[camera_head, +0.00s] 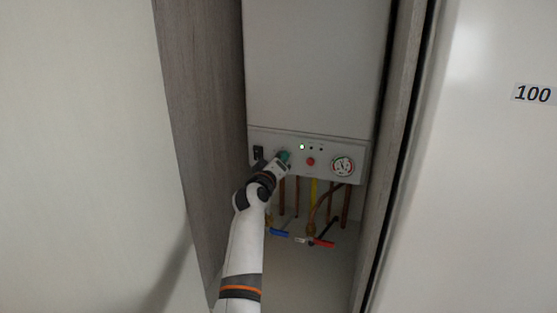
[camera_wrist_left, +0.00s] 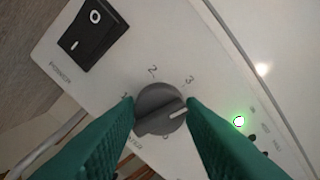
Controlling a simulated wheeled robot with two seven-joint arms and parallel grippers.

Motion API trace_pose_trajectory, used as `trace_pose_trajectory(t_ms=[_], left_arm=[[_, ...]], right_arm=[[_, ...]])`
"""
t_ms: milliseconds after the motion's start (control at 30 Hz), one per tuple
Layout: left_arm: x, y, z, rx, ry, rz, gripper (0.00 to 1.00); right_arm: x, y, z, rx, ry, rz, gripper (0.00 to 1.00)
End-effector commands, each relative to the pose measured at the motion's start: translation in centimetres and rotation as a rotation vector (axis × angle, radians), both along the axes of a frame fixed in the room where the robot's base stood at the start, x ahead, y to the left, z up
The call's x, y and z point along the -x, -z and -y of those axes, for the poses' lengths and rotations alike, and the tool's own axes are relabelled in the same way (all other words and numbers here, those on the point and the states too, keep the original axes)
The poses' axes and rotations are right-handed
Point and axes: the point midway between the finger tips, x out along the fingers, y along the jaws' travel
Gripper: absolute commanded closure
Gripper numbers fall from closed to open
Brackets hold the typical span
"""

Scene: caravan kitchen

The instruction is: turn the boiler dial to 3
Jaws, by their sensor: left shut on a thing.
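The boiler (camera_head: 315,65) is a white box with a control panel (camera_head: 325,167) along its lower edge. In the left wrist view the grey round dial (camera_wrist_left: 152,103) sits between the green fingers of my left gripper (camera_wrist_left: 162,108). The gripper is shut on it from both sides. The dial's white pointer line points right and slightly up, clockwise of the printed 3. The 1 is at the dial's left, the 2 above it and the 3 at its upper right. The right finger hides any mark beside the pointer. In the head view my left gripper (camera_head: 284,157) covers the dial.
A black rocker switch (camera_wrist_left: 94,33) is left of the dial. A green light (camera_head: 302,147), a red button (camera_head: 310,161) and a round gauge (camera_head: 343,166) are to its right. Pipes with blue (camera_head: 279,234) and red (camera_head: 324,243) valve handles hang below. Wood-grain side walls (camera_head: 205,110) enclose the narrow recess.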

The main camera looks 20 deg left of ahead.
Motion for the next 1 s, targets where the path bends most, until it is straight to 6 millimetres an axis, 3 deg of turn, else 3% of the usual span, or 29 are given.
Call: trace_pose_trajectory(t_ms=[400, 967, 1000], left_arm=[[0.00, 0.04, 0.00, 0.189, 0.000, -0.008, 0.87], [0.00, 0.10, -0.01, 0.213, 0.000, -0.009, 0.87], [0.00, 0.10, -0.01, 0.213, 0.000, -0.009, 0.58]], right_arm=[[0.01, -0.85, -0.01, 0.000, 0.000, 0.000, 0.62], [0.00, -0.90, -0.01, 0.000, 0.001, 0.000, 0.62], [0.00, -0.90, -0.01, 0.000, 0.001, 0.000, 0.62]])
